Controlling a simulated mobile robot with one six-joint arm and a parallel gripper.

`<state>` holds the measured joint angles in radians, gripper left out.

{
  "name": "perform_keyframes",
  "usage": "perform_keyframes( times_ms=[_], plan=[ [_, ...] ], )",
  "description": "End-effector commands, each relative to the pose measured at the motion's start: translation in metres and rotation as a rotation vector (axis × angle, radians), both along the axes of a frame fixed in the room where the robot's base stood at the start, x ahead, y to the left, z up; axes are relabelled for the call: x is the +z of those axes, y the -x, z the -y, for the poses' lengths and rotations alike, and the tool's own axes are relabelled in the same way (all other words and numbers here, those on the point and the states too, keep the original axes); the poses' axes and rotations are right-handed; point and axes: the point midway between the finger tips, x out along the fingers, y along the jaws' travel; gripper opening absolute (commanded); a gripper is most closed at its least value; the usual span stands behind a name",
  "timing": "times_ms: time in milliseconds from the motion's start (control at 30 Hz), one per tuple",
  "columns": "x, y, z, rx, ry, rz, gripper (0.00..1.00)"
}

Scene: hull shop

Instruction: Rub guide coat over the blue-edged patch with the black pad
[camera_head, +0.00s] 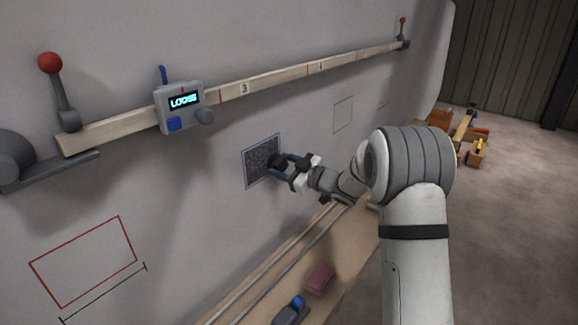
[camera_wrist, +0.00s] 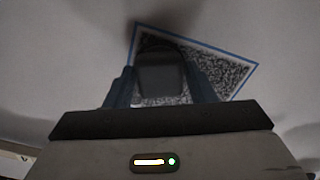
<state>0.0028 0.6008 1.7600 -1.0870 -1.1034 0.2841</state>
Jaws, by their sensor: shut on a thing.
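The blue-edged patch (camera_head: 256,154) is on the upright grey hull wall, below the wooden rail. Dark speckled guide coat covers much of it. In the wrist view the patch (camera_wrist: 232,76) shows its blue edge and speckled coat, with a paler area near its lower left. My gripper (camera_head: 285,168) is shut on the black pad (camera_head: 277,162). The pad (camera_wrist: 160,73) sits between the two blue fingers, over the patch's left part in the wrist view. The pad seems to be against the patch, but I cannot tell whether it touches. It hides part of the patch.
A wooden rail (camera_head: 285,79) with a box reading LOOSE (camera_head: 180,106) crosses the wall above. A red-outlined patch (camera_head: 85,262) is at lower left, a green-outlined one (camera_head: 343,114) to the right. A bench (camera_head: 337,232) below holds a red block (camera_head: 320,279) and a blue-knobbed tool (camera_head: 291,311).

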Motion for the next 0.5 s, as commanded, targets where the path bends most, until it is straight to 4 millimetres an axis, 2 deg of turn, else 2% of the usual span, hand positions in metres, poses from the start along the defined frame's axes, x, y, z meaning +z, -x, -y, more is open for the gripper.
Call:
perform_keyframes(
  times_ms=[300, 500],
  plan=[
    [0.002, 0.02, -0.015, 0.001, 0.0, 0.001, 0.3],
    [0.002, 0.024, -0.019, 0.001, 0.0, 0.0, 0.3]
  ],
)
